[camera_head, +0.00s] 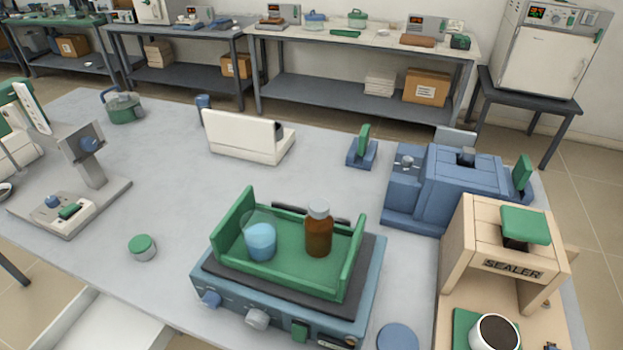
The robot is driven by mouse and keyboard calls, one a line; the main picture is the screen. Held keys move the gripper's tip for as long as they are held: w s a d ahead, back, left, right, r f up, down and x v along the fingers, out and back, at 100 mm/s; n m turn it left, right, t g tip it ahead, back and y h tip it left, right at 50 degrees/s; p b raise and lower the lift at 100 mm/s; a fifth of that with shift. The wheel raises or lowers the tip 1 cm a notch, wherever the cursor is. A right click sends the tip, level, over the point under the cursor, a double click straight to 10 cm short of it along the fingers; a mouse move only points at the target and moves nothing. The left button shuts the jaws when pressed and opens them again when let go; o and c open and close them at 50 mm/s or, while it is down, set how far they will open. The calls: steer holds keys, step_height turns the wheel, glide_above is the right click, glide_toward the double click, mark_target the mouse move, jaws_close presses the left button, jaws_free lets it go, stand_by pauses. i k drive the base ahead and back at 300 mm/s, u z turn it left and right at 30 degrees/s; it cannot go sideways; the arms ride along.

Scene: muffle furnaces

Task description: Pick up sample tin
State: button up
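A small round tin with a green lid (142,247), which looks like the sample tin, stands upright on the grey table (165,190). It is at the left front of the table, between the stand instrument and the blue shaker, touching neither. Its top and front side are unobstructed. My gripper is not in view.
Left of the tin is a stand instrument (90,165). To its right is a blue shaker (270,318) whose green tray (285,280) holds a flask (260,243) and a brown bottle (319,232). A wooden sealer (470,240) stands far right. The table behind the tin is clear.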

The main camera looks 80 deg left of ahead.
mark_target(141, 247)
steer(key=z, duration=0.7)
steer(key=k, duration=0.15)
steer(key=u, duration=2.55)
steer(key=k, duration=0.15)
steer(key=u, duration=2)
steer(key=k, duration=0.35)
steer(key=u, duration=1.9)
